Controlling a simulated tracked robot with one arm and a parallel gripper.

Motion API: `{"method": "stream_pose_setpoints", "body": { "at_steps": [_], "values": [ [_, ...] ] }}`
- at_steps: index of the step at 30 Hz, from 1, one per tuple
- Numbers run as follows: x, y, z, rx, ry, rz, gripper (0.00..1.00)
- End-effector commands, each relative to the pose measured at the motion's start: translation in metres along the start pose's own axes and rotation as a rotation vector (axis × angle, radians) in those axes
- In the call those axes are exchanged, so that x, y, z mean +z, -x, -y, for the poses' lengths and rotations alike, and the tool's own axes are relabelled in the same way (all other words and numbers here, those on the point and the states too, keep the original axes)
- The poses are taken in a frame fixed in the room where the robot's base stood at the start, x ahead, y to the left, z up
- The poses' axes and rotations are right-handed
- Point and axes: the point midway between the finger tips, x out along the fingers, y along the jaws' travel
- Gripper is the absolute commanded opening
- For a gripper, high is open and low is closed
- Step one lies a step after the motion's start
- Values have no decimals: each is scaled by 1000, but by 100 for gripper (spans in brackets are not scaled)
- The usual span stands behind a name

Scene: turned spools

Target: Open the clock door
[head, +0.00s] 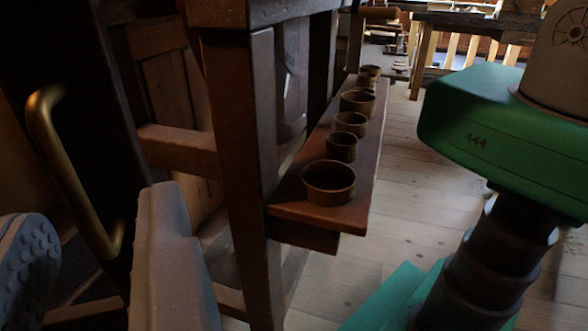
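A curved brass handle (68,175) shows at the far left. It stands out from a dark upright panel (100,110), which looks like the clock door. The rest of the clock is out of view or lost in shadow. My gripper (96,215) is at the lower left, with one grey finger on each side of the picture's lower handle end. The fingers are wide apart and the gripper is open. The handle's lower part appears between the fingers in the picture. I see no contact and cannot tell the depth between them.
A dark wooden bench frame (248,150) stands close to the right of my gripper. Its low shelf (290,212) carries several round cups (329,183). Another table (470,20) stands at the back.

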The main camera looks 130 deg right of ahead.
Motion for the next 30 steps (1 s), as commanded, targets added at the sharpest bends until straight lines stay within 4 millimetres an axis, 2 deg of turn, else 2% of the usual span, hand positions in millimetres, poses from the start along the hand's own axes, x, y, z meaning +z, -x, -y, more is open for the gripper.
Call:
{"method": "stream_pose_setpoints", "body": {
  "at_steps": [9,21,22,24,30],
  "values": [
    [-4,-5,-24,-1,1,-1,25],
    [-2,-7,-27,1,0,-1,25],
    [-2,-7,-27,1,0,-1,20],
    [-2,-7,-27,1,0,-1,0],
    [-2,-7,-27,1,0,-1,0]
  ]
}}
